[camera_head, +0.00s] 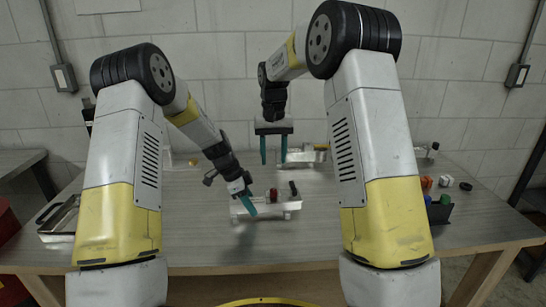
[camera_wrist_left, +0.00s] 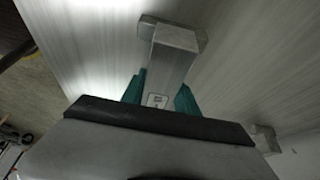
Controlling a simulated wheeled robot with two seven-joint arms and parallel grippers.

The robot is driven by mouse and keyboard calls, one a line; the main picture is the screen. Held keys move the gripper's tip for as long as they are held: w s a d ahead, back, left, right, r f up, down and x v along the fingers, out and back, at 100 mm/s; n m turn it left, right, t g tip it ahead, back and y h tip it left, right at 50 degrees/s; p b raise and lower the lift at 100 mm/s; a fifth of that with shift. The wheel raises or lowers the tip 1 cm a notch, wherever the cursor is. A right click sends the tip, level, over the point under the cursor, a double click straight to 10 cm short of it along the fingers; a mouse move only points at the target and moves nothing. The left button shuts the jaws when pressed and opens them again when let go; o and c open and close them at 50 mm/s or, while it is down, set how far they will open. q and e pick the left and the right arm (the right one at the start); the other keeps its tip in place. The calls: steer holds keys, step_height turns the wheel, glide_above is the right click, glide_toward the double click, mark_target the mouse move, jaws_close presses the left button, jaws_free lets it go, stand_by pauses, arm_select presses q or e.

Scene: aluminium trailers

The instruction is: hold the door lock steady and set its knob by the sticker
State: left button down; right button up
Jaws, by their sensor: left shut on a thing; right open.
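The door lock (camera_head: 272,207) is a pale metal bar lying on the table at the middle. It carries a dark red knob-like part (camera_head: 273,195) and a black upright piece (camera_head: 293,188). My left gripper (camera_head: 248,205) is shut on the lock's left end. In the left wrist view its teal fingers (camera_wrist_left: 159,92) sit on both sides of the metal body (camera_wrist_left: 173,58). A small pale square mark (camera_wrist_left: 156,100) shows between the fingers; I cannot read it. My right gripper (camera_head: 274,148) is open and empty, pointing down above and behind the lock, apart from it.
Another metal fixture (camera_head: 308,154) stands at the back of the table (camera_head: 215,240), near the right gripper. A metal tray (camera_head: 58,222) is at the left edge. A dark bin (camera_head: 438,213) and several small coloured blocks are at the right. The table front is clear.

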arm_select(q)
steer(key=c, duration=0.8)
jaws_free()
steer(key=shift+c, duration=0.2)
steer(key=v, duration=1.2)
steer(key=s+a+r+n+t+y, duration=0.3)
steer(key=s+r+n, duration=0.5)
steer(key=s+r, duration=0.6)
arm_select(e)
steer(key=s+d+r+t+y, duration=0.1)
steer(key=s+d+r+t, duration=0.15)
steer(key=s+r, duration=0.45)
steer(key=s+d+r+t+y, duration=0.1)
steer(key=s+d+r, duration=0.35)
steer(key=s, duration=0.35)
arm_select(q)
steer(key=s+a+r+n+t, duration=0.2)
steer(key=s+n, duration=0.6)
steer(key=s, duration=0.7)
steer(key=shift+s+a+r+n+t+h, duration=0.2)
steer(key=shift+a+n+t+h, duration=0.25)
steer(key=shift+a, duration=0.65)
arm_select(e)
steer(key=s+d+f+t, duration=0.1)
steer(key=s+d+t, duration=0.1)
steer(key=s, duration=1.4)
steer(key=shift+f+t, duration=0.3)
steer(key=shift+t, duration=0.05)
